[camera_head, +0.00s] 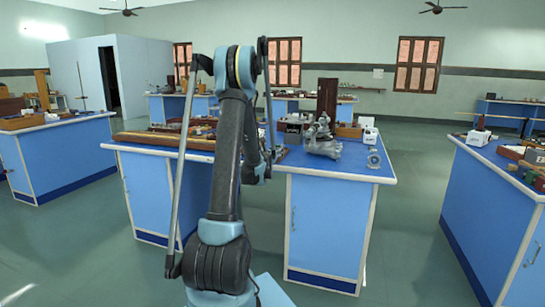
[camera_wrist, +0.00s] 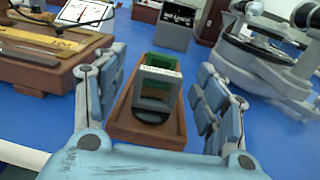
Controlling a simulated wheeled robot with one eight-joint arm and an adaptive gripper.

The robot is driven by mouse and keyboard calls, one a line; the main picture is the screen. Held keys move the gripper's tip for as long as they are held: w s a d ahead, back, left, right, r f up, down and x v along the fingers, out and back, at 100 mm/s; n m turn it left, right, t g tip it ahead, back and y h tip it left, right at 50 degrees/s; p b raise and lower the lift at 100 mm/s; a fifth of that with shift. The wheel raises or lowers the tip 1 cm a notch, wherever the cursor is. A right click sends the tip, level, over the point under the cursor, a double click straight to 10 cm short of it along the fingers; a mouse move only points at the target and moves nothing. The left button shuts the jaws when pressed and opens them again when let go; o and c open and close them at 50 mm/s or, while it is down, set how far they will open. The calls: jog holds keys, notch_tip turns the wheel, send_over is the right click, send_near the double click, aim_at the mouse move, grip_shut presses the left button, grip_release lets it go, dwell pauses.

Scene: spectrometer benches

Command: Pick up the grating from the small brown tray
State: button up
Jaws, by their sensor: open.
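The grating (camera_wrist: 157,84) is a small grey upright frame with green parts, a white label strip on top and a dark round base. It stands on the small brown tray (camera_wrist: 170,136) on the blue bench top, in the middle of the wrist view. My gripper (camera_wrist: 160,98) is open, its padded fingers apart on the left and right of the tray and grating. Nothing is between the fingers' pads in contact that I can see. In the head view my arm hides the tray and grating, and my gripper is hardly visible there.
A wooden box with a yellow scale (camera_wrist: 45,48) lies close on the left. A grey metal spectrometer (camera_wrist: 265,60) stands close on the right, also seen in the head view (camera_head: 322,138). A grey box (camera_wrist: 177,24) stands behind. The bench's near edge (camera_head: 340,177) borders open floor.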

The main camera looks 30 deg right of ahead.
jog(key=shift+x, duration=1)
jog(key=c, duration=1.2)
